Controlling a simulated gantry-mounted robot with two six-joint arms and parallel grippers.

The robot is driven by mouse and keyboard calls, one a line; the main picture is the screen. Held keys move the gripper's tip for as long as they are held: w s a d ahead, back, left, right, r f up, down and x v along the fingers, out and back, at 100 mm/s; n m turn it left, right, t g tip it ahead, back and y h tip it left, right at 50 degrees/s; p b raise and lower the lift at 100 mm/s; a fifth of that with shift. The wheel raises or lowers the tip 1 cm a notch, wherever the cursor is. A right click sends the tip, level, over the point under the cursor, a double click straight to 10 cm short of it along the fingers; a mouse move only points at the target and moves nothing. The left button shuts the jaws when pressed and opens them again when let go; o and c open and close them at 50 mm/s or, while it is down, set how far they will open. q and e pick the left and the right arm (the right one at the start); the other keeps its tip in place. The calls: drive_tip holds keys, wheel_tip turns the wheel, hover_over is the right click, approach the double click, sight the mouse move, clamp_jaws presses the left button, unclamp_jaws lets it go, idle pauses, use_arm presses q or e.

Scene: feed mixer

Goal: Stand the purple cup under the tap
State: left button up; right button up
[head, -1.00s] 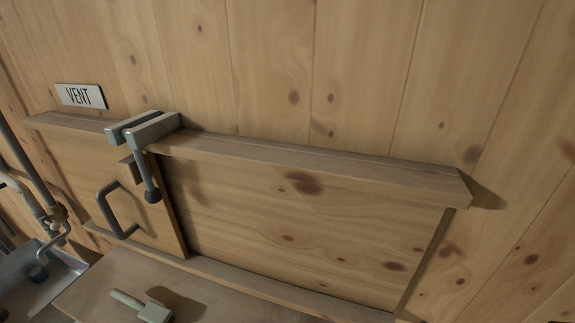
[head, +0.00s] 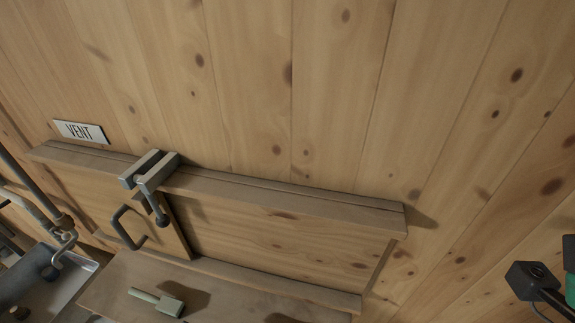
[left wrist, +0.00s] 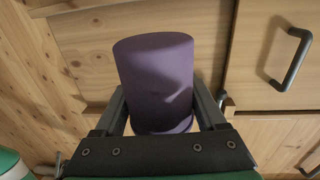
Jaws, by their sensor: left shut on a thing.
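In the left wrist view my left gripper (left wrist: 164,112) is shut on the purple cup (left wrist: 155,80), one dark finger on each side. The cup fills the middle of that view; I cannot tell which end is its mouth. In the head view the dark pipework of the tap (head: 66,232) stands at the left edge, above a grey metal basin (head: 62,290). A dark cylinder (head: 35,266) shows there below the tap; I cannot tell what it is. My left gripper and the cup are not clearly visible in the head view. My right gripper's fingers are out of view.
In the left wrist view a dark handle (left wrist: 291,60) sits on a wooden front.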

use_arm(q)
wheel_tip(320, 180, up, 14)
drive_tip(key=s+p, duration=0.1)
drive_tip(key=p, duration=0.9)
drive_tip(key=shift+s+p, duration=0.35)
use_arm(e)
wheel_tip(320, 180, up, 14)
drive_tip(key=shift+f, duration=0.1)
